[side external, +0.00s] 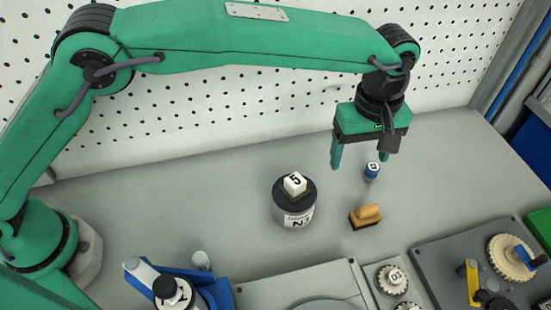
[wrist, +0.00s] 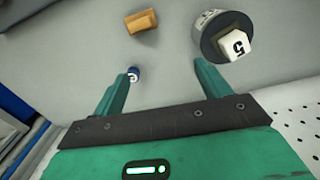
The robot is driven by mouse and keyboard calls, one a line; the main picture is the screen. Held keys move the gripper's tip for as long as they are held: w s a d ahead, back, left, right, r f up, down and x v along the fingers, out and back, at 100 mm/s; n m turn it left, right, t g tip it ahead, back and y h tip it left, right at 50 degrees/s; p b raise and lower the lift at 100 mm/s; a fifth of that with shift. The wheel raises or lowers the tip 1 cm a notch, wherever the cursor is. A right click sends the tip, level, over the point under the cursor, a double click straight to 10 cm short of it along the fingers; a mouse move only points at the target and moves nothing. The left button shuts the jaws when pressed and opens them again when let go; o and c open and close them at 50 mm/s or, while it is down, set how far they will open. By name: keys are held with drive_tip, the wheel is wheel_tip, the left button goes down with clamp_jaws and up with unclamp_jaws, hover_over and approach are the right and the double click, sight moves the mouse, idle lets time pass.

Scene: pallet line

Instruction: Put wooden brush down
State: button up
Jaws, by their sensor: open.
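The wooden brush (side external: 366,215) lies on the grey table, apart from my gripper, to the right of a dark-topped canister. It also shows in the wrist view (wrist: 141,21), beyond my fingertips. My gripper (side external: 362,163) is open and empty, above the table and behind the brush.
A canister (side external: 293,216) carries a white block marked 5 (side external: 294,184). A small blue cylinder (side external: 372,170) stands near my gripper. Fixtures with gears (side external: 395,278) fill the front right. A perforated wall (side external: 240,120) rises behind. The table right of the brush is clear.

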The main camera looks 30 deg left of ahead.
drive_tip(key=s+a+r+m, duration=0.1)
drive_tip(key=s+a+r, duration=0.15)
drive_tip(key=a, duration=0.85)
drive_tip(key=s+a+r+m, duration=0.1)
drive_tip(key=a+r+m, duration=0.15)
drive_tip(key=a, duration=0.85)
drive_tip(key=s+a+r+m+t, duration=0.2)
drive_tip(key=s+a, duration=0.6)
drive_tip(key=a, duration=0.2)
drive_tip(key=s+a+r+m+t, duration=0.2)
drive_tip(key=s+a+t, duration=0.1)
drive_tip(key=s+a, duration=0.5)
drive_tip(key=a, duration=0.3)
drive_tip(key=shift+a+r+m+t, duration=0.15)
drive_tip(key=shift+r+m+t, duration=0.1)
drive_tip(key=shift+m+t, duration=0.1)
